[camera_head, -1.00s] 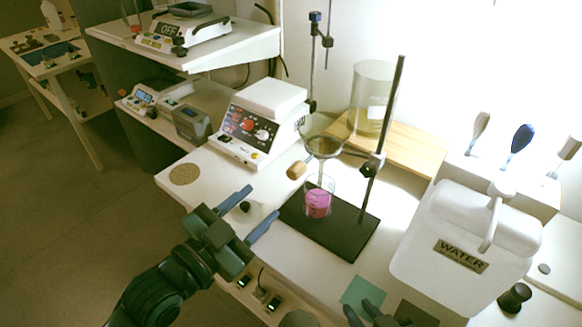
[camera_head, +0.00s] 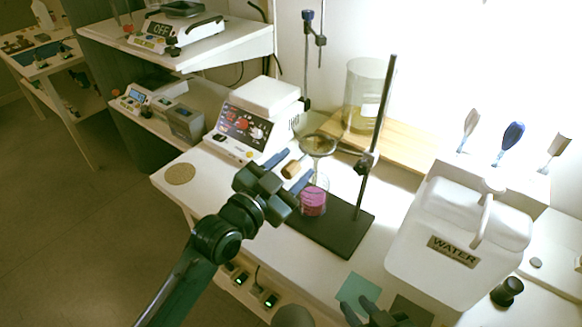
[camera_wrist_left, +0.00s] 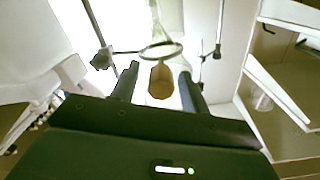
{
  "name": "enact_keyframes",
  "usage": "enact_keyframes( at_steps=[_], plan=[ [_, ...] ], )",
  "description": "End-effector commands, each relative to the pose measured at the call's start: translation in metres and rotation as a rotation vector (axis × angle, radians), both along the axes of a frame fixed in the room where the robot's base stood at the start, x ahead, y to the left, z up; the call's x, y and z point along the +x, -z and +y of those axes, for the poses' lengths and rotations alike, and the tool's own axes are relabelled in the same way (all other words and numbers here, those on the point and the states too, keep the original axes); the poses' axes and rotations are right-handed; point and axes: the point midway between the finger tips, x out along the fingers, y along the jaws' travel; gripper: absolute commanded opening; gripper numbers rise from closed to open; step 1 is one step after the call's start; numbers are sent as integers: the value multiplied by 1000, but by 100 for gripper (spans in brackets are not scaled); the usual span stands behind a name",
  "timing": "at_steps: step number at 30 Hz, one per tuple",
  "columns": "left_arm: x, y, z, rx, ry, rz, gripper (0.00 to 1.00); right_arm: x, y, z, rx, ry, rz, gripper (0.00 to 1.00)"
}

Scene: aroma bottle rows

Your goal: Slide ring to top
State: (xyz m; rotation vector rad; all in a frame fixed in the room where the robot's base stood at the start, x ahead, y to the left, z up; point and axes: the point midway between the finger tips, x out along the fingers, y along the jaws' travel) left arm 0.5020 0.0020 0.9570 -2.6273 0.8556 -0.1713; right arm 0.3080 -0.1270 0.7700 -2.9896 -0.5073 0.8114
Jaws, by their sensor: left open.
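The metal ring (camera_head: 318,145) is held out to the left of the upright rod (camera_head: 384,105) by a clamp (camera_head: 367,162) partway up. A tan cork-like handle (camera_head: 293,168) sits at the ring's near-left side. My left gripper (camera_head: 290,174) is open around this handle. In the left wrist view the handle (camera_wrist_left: 161,82) shows between the two fingers (camera_wrist_left: 160,74), with a gap on each side, and the ring (camera_wrist_left: 161,50) is just beyond. My right gripper (camera_head: 362,312) is at the bottom edge, mostly cut off; its opening is unclear.
A glass with pink liquid (camera_head: 313,202) stands on the black stand base (camera_head: 345,232) below the ring. A hot plate device (camera_head: 240,125) is behind on the left. A large glass vessel (camera_head: 362,115) stands on a wooden board behind. A WATER canister (camera_head: 455,225) is to the right.

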Motion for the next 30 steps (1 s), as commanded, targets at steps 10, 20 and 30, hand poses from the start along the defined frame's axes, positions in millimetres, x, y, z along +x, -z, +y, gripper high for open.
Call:
enact_keyframes(
  at_steps=[10, 20, 30],
  plan=[
    [0, 0, 0, 1, 0, 1, 21, 1, -2, 0, 2, 1, -3, 27],
    [0, 0, 0, 1, 0, 1, 0, 1, -2, 0, 2, 1, -3, 27],
    [4, -4, 0, 1, 0, -1, 0, 2, -5, 0, 1, 1, -6, 27]
  ],
)
